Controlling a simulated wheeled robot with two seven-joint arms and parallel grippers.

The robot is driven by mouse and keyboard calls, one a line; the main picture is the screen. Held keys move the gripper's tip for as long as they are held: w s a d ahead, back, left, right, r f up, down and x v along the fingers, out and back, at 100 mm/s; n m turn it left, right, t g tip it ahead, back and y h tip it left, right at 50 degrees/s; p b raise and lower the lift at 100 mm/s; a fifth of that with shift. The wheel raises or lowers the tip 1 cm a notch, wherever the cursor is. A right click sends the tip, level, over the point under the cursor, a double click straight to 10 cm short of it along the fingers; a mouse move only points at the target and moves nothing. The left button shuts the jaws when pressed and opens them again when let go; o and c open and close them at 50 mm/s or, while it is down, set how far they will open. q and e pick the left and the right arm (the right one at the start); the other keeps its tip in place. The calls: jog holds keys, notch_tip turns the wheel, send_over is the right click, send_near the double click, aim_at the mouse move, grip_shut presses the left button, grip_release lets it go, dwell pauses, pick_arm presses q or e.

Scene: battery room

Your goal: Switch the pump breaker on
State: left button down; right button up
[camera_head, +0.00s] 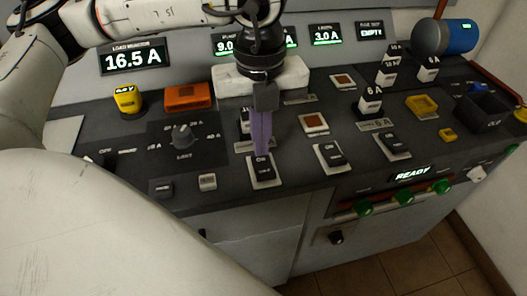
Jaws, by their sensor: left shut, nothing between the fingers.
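My left gripper (262,152) has purple fingers. They are closed together with nothing between them, pointing down at a dark rocker breaker (264,172) on a white plate at the front of the console. The fingertips overlap the rocker's far end in the picture; I cannot tell whether they touch it. Two similar breakers stand to the right, one in the middle (332,156) and one farther right (394,146). The breakers' name labels are too small or hidden to read, so I cannot tell which is the pump breaker. My right gripper is out of view.
The load monitor (133,59) reads 16.5 A. A dial knob (182,137) stands left of the gripper. Upright fuses (371,102), a yellow holder (422,106) and a black bin (486,112) are at the right. A white block (298,74) lies behind the gripper.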

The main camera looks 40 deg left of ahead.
aim_at(261, 160)
pick_arm(q)
notch_tip(261, 160, up, 6)
jog(key=p, duration=0.3)
jog(key=shift+f, duration=0.25)
dwell(0.5)
